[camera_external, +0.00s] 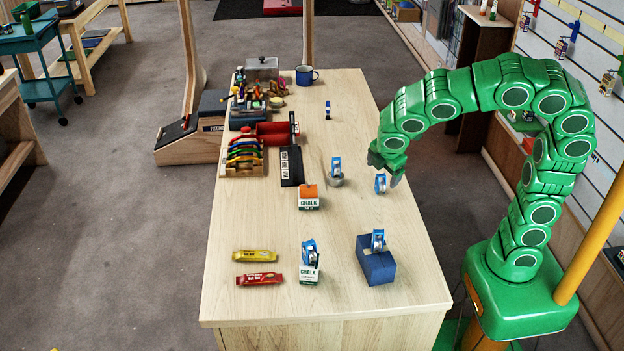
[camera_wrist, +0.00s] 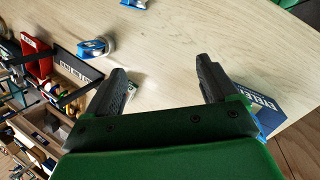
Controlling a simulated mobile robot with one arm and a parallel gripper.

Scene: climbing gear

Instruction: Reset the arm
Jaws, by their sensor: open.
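My green arm arches over from the right side. My gripper (camera_external: 387,168) hangs above the table's right part, pointing down. In the wrist view the dark fingers of my gripper (camera_wrist: 166,78) stand wide apart with bare wood between them; nothing is held. In the external view a small blue device (camera_external: 381,184) shows just below the gripper; I cannot tell its exact gap from the fingers.
A blue mug (camera_external: 306,76) stands at the back.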

